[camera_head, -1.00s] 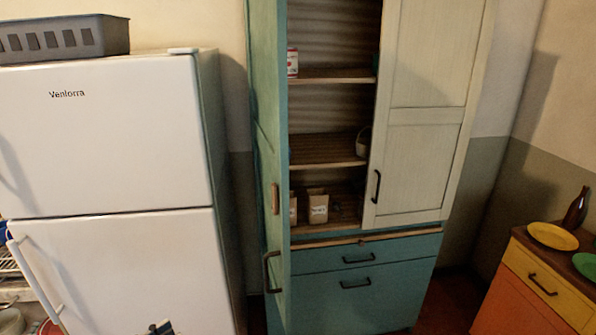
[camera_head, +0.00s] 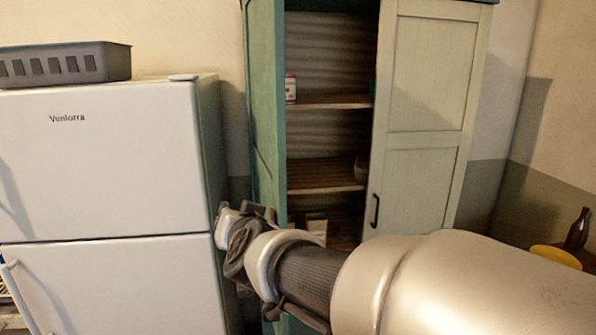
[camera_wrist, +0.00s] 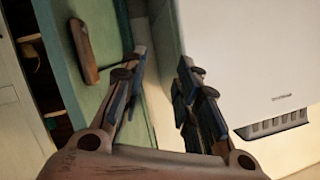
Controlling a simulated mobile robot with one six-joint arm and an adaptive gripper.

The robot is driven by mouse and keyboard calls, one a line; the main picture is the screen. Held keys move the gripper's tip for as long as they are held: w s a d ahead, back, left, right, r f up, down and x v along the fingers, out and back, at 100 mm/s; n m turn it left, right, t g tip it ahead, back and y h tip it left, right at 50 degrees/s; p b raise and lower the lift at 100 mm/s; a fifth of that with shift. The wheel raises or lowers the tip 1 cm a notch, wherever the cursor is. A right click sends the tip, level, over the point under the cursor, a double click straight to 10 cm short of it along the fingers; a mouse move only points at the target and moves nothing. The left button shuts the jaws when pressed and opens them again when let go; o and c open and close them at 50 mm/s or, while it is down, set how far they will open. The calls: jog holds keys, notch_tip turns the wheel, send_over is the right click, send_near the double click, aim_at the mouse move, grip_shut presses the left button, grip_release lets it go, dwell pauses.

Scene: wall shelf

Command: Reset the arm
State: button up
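My arm (camera_head: 430,285) reaches in from the lower right of the head view and crosses in front of the cabinet. My gripper (camera_head: 236,222) is at its far end, between the white fridge and the open teal cabinet door (camera_head: 266,110). In the wrist view my gripper (camera_wrist: 158,80) has its two fingers apart with nothing between them. The teal door with its brown handle (camera_wrist: 84,50) lies behind the left finger there. I cannot tell whether the gripper touches the door.
The white fridge (camera_head: 110,160) stands left, with a grey basket (camera_head: 65,65) on top. The cabinet's right door (camera_head: 425,110) is closed. A small can (camera_head: 290,88) and a box (camera_head: 317,226) stand on its shelves. A bottle (camera_head: 577,230) and yellow plate (camera_head: 553,257) are far right.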

jog(key=s+d+f+g+h, duration=0.1)
jog(key=s+d+f+g, duration=0.2)
jog(key=s+d+f, duration=0.2)
jog(key=s+d+f+g+h, duration=0.2)
jog(key=s+d+f+g, duration=0.1)
jog(key=s+d, duration=0.9)
jog(key=s+d+f+g+h, duration=0.2)
jog(key=s+d+f, duration=0.4)
jog(key=s, duration=0.8)
jog(key=d, duration=0.3)
jog(key=shift+f+n+g, duration=0.3)
jog(key=shift+f+g, duration=0.05)
jog(key=shift+g, duration=0.05)
jog(key=shift+s, duration=0.1)
